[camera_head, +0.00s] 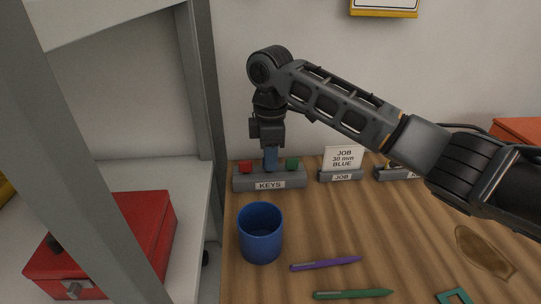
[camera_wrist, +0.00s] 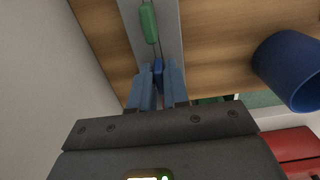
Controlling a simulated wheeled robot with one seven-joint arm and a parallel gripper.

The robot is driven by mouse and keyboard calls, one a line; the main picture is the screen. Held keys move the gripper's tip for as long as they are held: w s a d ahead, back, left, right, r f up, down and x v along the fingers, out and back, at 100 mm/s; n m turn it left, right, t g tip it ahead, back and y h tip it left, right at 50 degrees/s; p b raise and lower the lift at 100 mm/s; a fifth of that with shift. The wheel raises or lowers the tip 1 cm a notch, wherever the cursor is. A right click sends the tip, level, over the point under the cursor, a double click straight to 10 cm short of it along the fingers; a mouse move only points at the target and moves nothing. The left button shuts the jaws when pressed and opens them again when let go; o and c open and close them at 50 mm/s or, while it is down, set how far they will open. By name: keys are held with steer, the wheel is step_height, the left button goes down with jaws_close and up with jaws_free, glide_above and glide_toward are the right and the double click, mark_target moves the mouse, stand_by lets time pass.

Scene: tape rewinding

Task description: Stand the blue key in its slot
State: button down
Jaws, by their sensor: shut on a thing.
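My gripper (camera_head: 271,150) points straight down over the grey key holder (camera_head: 241,183) labelled KEYS, at its middle. In the wrist view its two blue fingers (camera_wrist: 158,88) are shut on the blue key (camera_wrist: 158,67), a small part of which shows between the fingertips. The key is at the holder's middle, between the red key (camera_head: 246,166) on the left and the green key (camera_head: 292,163) on the right. The green key also shows in the wrist view (camera_wrist: 148,22). The fingers hide the slot, so I cannot tell how deep the blue key sits.
A blue mug (camera_head: 261,236) stands in front of the holder. A JOB card (camera_head: 344,158) reading 30 mm BLUE stands to the right. A purple pen (camera_head: 327,263) and a green pen (camera_head: 353,294) lie in front. A grey shelf post (camera_head: 203,90) rises close on the left.

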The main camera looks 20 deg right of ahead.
steer(key=shift+f, duration=0.25)
stand_by(0.5)
steer(key=c, duration=1)
jaws_free()
steer(key=shift+c, duration=0.2)
steer(key=shift+o, duration=0.5)
steer(key=o, duration=0.4)
steer(key=shift+r+p, duration=3.6)
steer(key=shift+r, duration=0.4)
